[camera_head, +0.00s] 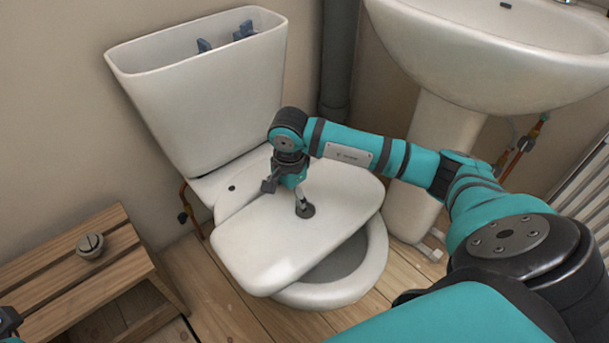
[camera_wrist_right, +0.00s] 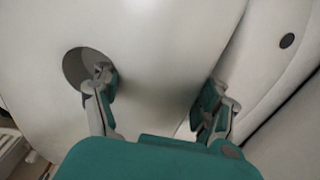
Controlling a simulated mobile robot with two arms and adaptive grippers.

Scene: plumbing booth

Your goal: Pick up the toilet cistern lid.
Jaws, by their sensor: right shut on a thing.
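The white cistern lid (camera_head: 290,240) is off the cistern and lies over the toilet bowl (camera_head: 372,262), partly covering it; I cannot tell whether it touches. My right gripper (camera_head: 288,192) is shut on the lid. In the right wrist view, one finger of the gripper (camera_wrist_right: 160,105) goes into the round hole (camera_wrist_right: 76,68) in the lid (camera_wrist_right: 150,40), and the other is at the lid's edge. The cistern (camera_head: 205,95) stands open at the top, with blue-grey fittings inside. A small dark part at the lower left edge seems to be my left gripper (camera_head: 8,322), mostly cut off.
A wooden stool (camera_head: 60,275) at the left bears a small round push button (camera_head: 90,246). A washbasin (camera_head: 480,55) on a pedestal (camera_head: 440,150) stands at the right, with a radiator (camera_head: 590,190) beyond. A dark pipe (camera_head: 338,60) runs up the wall between cistern and basin.

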